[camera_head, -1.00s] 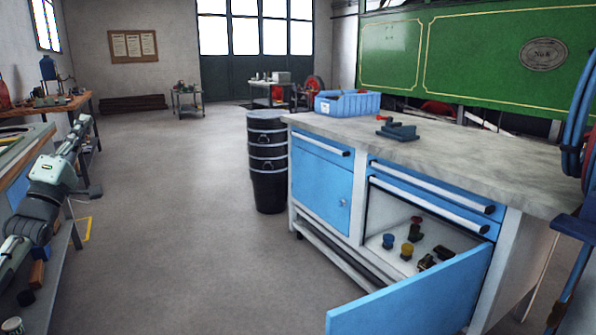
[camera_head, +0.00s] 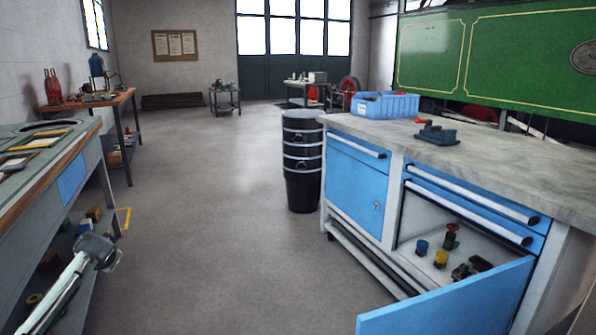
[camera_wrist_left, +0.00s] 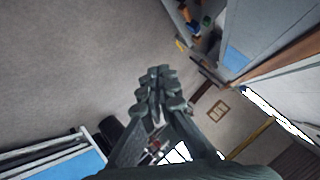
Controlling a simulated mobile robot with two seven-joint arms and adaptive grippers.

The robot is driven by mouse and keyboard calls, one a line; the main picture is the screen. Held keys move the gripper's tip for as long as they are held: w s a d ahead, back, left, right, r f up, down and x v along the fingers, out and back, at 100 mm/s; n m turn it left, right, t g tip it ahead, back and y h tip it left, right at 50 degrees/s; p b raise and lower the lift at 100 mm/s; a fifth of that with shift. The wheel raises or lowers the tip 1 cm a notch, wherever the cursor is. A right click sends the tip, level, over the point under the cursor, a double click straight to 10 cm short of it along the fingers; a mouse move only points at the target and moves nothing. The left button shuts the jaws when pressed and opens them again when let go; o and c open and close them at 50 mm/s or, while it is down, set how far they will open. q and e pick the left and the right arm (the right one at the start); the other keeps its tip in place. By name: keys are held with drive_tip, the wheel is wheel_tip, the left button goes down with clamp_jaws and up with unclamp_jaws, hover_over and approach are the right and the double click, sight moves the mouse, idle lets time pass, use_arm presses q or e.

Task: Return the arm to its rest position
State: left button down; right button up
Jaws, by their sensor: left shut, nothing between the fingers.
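My left gripper (camera_wrist_left: 157,95) is in the left wrist view, its dark fingers together with nothing between them. It is in the air, apart from the furniture, with bare floor and room behind it. In the head view my left arm (camera_head: 75,275) shows low at the left, beside the left workbench; I cannot make out the fingers there. My right gripper is in neither current view.
The left workbench (camera_head: 70,150) runs along the left side. A blue cabinet bench (camera_head: 360,185) stands at right with its lower door (camera_head: 455,300) open, several small items inside. A stack of black bins (camera_head: 302,185) stands beside it. The floor (camera_head: 215,220) between is clear.

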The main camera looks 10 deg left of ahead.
use_arm(q)
drive_tip(key=s+d+f+m+g+h, duration=0.25)
drive_tip(key=s+d+f+h, duration=0.25)
drive_tip(key=s+d+f, duration=1.95)
drive_tip(key=s+d+f+n+g+h, duration=0.1)
drive_tip(key=s+d+f, duration=0.4)
drive_tip(key=s, duration=0.5)
drive_tip(key=shift+s+d+f+g, duration=0.15)
drive_tip(key=shift+s+d+g, duration=0.3)
drive_tip(key=shift+d, duration=0.2)
